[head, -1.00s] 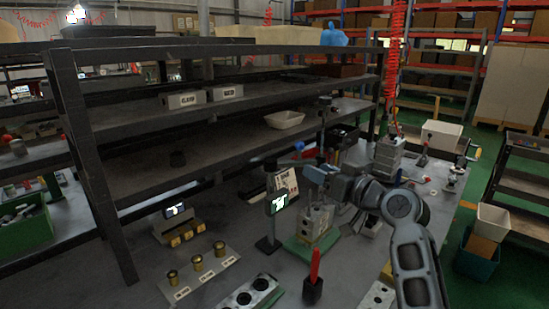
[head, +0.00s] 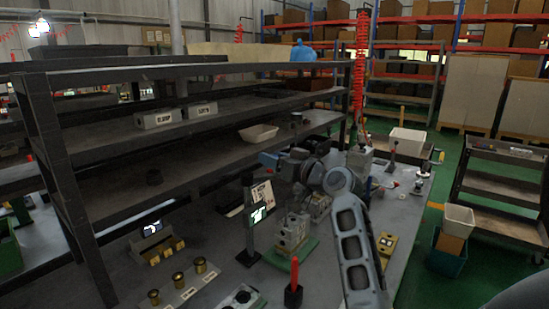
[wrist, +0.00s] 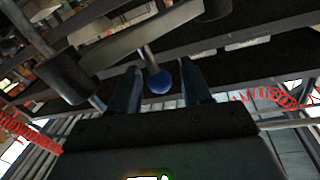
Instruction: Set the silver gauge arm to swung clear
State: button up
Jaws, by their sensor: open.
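My gripper (wrist: 160,68) is open in the wrist view, with one finger on either side of a blue ball knob (wrist: 159,83). The knob sits on a short silver rod below a broad silver-grey bar (wrist: 140,36), which looks like the gauge arm. I cannot tell whether the fingers touch the knob. In the head view my gripper (head: 268,160) is beside the shelf's front edge, above the grey valve block (head: 291,234) on its green base. The gauge arm is not clearly visible there, hidden by my gripper and arm or too small to make out.
A small display on a dark post (head: 257,215) stands left of the valve block. A red-handled tool (head: 294,285) stands upright in front. The dark shelf rack (head: 120,140) runs along the left and behind. Brass knobs (head: 179,280) line the front left.

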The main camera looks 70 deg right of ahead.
jog(key=shift+c, duration=0.2)
grip_shut()
dwell(0.3)
